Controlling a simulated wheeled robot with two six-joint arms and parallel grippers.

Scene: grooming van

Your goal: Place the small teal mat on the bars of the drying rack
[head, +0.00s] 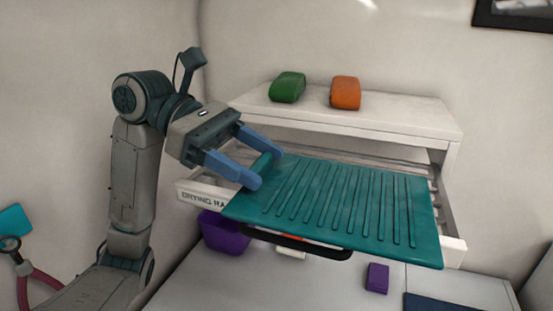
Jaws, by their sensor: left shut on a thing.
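The small teal mat (335,205) is a flat ribbed sheet, held roughly level in front of and over the drying rack (198,194). My left gripper (262,172) is shut on the mat's left edge, with its blue fingers at that edge. The rack looks like a pulled-out drawer with a white front, partly lettered, and a dark handle (300,245). Some of its bars (375,160) show behind the mat; the mat hides most of the rest. I cannot tell whether the mat touches the bars. My right gripper is not in view.
A white shelf (400,118) stands above the rack, with a green block (287,87) and an orange block (345,93) on top. Below are a purple bin (222,235), a small purple block (377,278) and a dark blue flat item (440,303) on the pale counter (215,285).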

